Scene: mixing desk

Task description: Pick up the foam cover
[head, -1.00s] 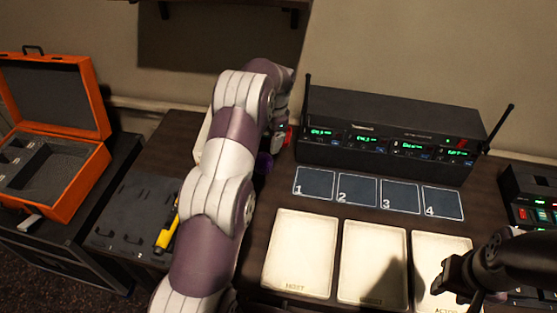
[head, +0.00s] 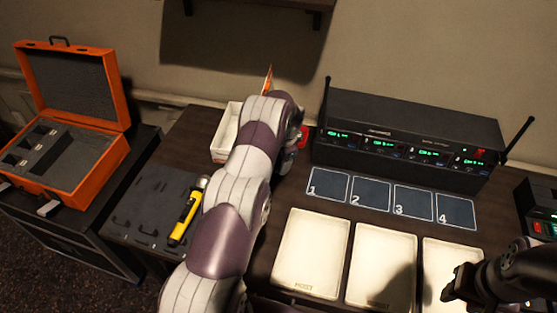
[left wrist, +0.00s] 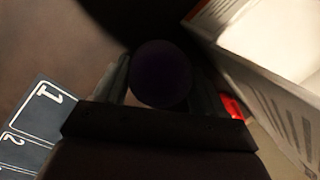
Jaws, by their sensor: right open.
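The foam cover (left wrist: 161,75), a dark purple ball, shows in the left wrist view between the two fingers of my left gripper (left wrist: 163,85). The fingers lie close on either side of it; I cannot tell whether they press on it. In the head view my left forearm hides both the gripper's fingers and the cover. My right gripper (head: 452,284) is open and empty, above the right-hand cream tray at the lower right.
A white box (head: 226,130) stands beside my left arm, also close in the left wrist view (left wrist: 270,85). A black receiver (head: 400,150) with antennas stands behind numbered squares (head: 370,195). A yellow-black torch (head: 186,215) and an open orange case (head: 75,120) are left.

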